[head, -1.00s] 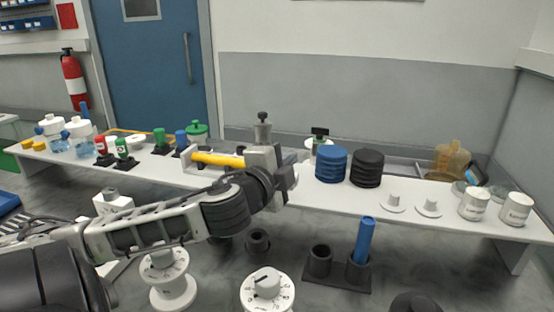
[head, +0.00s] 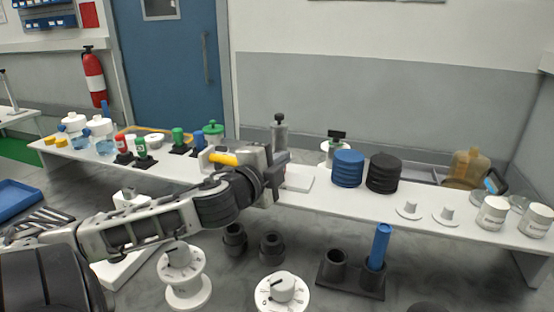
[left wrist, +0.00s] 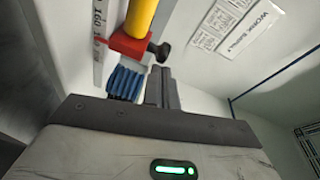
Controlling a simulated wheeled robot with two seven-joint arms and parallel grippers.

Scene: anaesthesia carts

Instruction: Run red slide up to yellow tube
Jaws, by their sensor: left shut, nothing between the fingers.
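The yellow tube (head: 222,158) lies at the middle-left of the white bench in the head view, its right part hidden behind my left gripper (head: 262,160). In the left wrist view the yellow tube (left wrist: 141,16) ends at the red slide (left wrist: 130,45), which has a black knob on its side. I cannot tell whether tube and slide touch. A ruled scale (left wrist: 99,40) runs beside them. My left gripper (left wrist: 162,86) is shut and empty, its fingertips close to the slide's black knob. The slide is hidden in the head view. My right gripper is not in view.
A grey post with a black knob (head: 279,135) stands just behind my left gripper. Blue (head: 348,168) and black (head: 384,172) disc stacks stand to the right. Small red, green and blue items crowd the left. A blue ridged part (left wrist: 125,82) sits near the fingers.

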